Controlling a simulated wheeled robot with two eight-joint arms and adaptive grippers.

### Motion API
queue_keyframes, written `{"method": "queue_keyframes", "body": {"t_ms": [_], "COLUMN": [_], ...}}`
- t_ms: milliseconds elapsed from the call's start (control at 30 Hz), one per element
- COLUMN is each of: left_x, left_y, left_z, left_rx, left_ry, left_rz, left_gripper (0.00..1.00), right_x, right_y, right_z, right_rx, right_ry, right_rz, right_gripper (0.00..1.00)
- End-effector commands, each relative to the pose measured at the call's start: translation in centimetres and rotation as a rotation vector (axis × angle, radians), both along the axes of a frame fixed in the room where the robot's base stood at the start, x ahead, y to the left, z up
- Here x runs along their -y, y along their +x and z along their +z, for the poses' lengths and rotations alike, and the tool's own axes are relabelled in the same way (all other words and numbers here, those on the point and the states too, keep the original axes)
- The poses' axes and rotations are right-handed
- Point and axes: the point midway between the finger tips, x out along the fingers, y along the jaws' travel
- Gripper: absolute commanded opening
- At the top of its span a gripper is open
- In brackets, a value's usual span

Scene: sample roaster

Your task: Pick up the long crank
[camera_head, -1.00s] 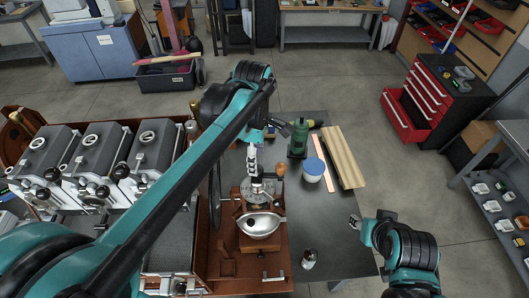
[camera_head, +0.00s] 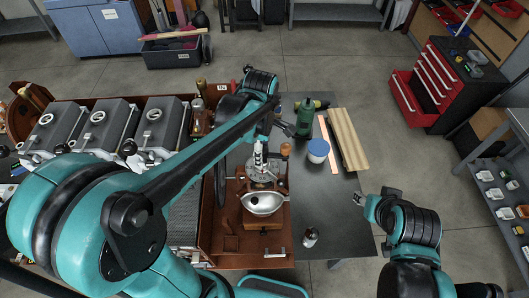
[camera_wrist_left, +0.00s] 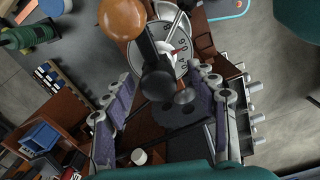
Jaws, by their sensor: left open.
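The wooden-knobbed apparatus (camera_head: 265,172) stands in the brown tray at the centre. Its orange knob (camera_head: 285,149) also shows large at the top of the left wrist view (camera_wrist_left: 122,18). There, a dark rod-like handle (camera_wrist_left: 156,75) stands over a numbered dial (camera_wrist_left: 180,45); I cannot tell surely whether it is the long crank. My left gripper (camera_wrist_left: 165,85) is open, with the handle showing between its fingers; contact is unclear. In the head view my left gripper (camera_head: 272,128) is partly hidden by its arm, just above the apparatus. My right gripper (camera_head: 370,204) hangs off the table's right side.
A silver bowl (camera_head: 262,204) sits in front of the apparatus. The table front (camera_head: 340,225) is mostly clear around a small metal jar (camera_head: 311,236).

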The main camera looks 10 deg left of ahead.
Motion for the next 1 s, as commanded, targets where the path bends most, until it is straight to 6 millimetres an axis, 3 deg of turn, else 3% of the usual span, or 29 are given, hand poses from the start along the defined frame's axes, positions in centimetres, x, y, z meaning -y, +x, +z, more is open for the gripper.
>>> {"method": "queue_keyframes", "body": {"t_ms": [67,267,300,667,967,1000], "left_x": [0.0,0.0,0.0,0.0,0.0,0.8], "left_y": [0.0,0.0,0.0,0.0,0.0,-0.2], "left_z": [0.0,0.0,0.0,0.4,4.0,4.5], "left_rx": [0.000,0.000,0.000,0.001,0.001,0.000], "left_ry": [0.000,0.000,0.000,0.000,0.000,-0.001], "left_rz": [0.000,0.000,0.000,0.000,0.000,-0.005], "left_gripper": [0.55,0.03,0.00,0.00,0.00,0.00], "right_x": [0.0,0.0,0.0,0.0,0.0,0.0], "right_y": [0.0,0.0,0.0,0.0,0.0,0.0], "right_z": [0.0,0.0,0.0,-0.1,-0.8,-0.9], "right_rx": [0.000,0.000,0.000,0.000,0.000,0.000], "right_ry": [0.000,0.000,0.000,0.000,0.000,0.000], "right_rz": [0.000,0.000,0.000,0.000,0.000,0.000], "right_gripper": [0.40,0.40,0.40,0.40,0.40,0.40]}}
